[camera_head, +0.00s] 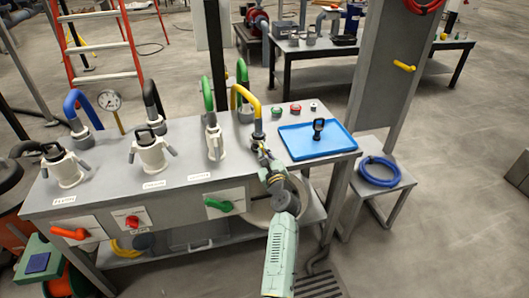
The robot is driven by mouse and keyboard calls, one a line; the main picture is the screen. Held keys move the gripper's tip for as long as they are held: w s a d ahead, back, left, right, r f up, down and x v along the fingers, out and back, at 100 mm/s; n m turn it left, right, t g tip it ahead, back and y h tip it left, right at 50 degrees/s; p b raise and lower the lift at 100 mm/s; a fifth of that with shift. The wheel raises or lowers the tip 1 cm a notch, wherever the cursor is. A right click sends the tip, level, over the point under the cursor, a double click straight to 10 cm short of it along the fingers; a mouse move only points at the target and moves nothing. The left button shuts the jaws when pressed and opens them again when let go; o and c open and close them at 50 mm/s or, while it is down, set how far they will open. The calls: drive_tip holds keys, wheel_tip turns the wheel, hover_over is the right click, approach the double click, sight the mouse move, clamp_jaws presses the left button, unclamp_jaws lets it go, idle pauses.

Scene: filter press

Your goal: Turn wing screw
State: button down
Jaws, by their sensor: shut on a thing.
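My gripper (263,152) is at the front right of the grey bench, at the lower end of the yellow hose (247,93). It is shut on a small part at the dark fitting (258,137) under this hose, taken to be the wing screw. The screw's shape and its wings are too small and too covered by the fingers to make out. My arm reaches up to it from the lower edge of the picture.
A blue tray (298,149) with a black-handled item (318,126) lies right of my gripper. A white fitting with a green hose (213,136) stands close on the left. Two more white fittings stand further left. A green-handled valve (222,205) is on the bench front.

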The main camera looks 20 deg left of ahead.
drive_tip(key=m, duration=0.5)
drive_tip(key=shift+m, duration=0.3)
drive_tip(key=m, duration=0.8)
drive_tip(key=shift+a+r, duration=0.1)
drive_tip(key=shift+a, duration=0.05)
drive_tip(key=m, duration=0.4)
drive_tip(key=shift+a, duration=0.1)
drive_tip(key=shift+m, duration=1)
drive_tip(key=shift+d, duration=0.2)
drive_tip(key=c, duration=1.7)
unclamp_jaws()
